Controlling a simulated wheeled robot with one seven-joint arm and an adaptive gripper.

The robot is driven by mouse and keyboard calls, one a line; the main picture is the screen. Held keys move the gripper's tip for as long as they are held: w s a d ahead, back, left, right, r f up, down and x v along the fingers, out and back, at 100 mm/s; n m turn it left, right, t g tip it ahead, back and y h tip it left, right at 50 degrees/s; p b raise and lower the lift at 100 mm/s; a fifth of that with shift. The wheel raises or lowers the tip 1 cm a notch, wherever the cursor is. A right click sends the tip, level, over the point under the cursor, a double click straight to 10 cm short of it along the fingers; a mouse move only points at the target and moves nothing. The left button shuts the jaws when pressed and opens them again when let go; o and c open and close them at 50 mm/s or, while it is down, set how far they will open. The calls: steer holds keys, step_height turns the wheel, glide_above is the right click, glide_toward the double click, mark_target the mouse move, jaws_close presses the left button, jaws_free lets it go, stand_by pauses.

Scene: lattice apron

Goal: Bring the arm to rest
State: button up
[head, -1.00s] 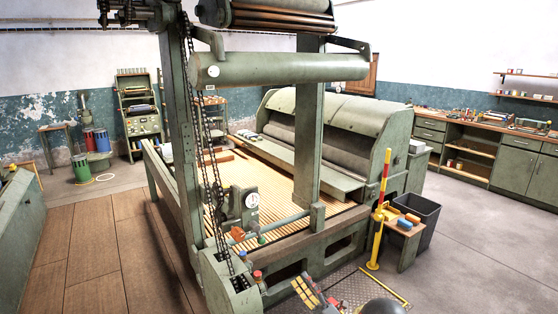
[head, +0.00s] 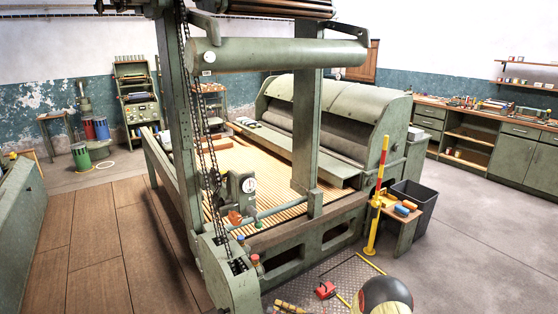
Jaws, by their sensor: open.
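My gripper is not in view in the head view. A dark rounded part with a pale and orange band (head: 383,295) shows at the bottom edge, right of the middle. It looks like part of my own arm. The rest of the arm is out of the picture, so its pose cannot be told.
A large green machine (head: 335,112) with a slatted bed (head: 240,180) fills the middle. A yellow and red post (head: 377,205), a small table (head: 402,228) and a dark bin (head: 418,208) stand at its right. A red object (head: 325,290) lies on the metal floor plate. Floor at right is clear.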

steer(key=s+d+r+n+g+h, duration=0.1)
steer(key=s+r+n+g+h, duration=0.3)
steer(key=s+n, duration=0.55)
steer(key=s+d+r+n+g+h, duration=0.1)
steer(key=s+r+n+g+h, duration=0.25)
steer(key=s+n+g, duration=0.6)
steer(key=s+d+r+n+t+h, duration=0.7)
steer(key=s+d+r+n+h, duration=0.3)
steer(key=s+d+r, duration=0.55)
steer(key=s+d+r+n+t, duration=0.2)
steer(key=s+r+t, duration=0.2)
steer(key=r, duration=0.7)
steer(key=shift+s+t, duration=0.35)
steer(key=shift+s, duration=0.35)
